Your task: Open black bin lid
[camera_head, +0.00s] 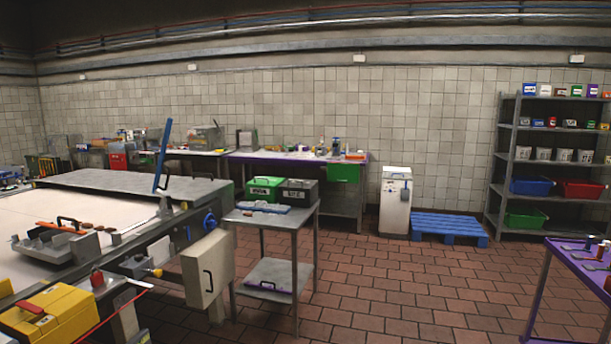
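A black bin (298,192) stands on a small grey metal side table (273,221) left of centre. Its top looks closed, and a pale label shows on its front. A green bin (262,188) of similar shape stands directly to its left, with a dark handle on top. Neither of my grippers is in view.
A long machine with a pale belt (85,213) fills the left, with a yellow toolbox (45,318) in front. A white cabinet (396,202), a blue pallet (448,227) and a grey shelf (508,160) stand behind. The tiled floor (400,290) is clear up to a purple table (580,268).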

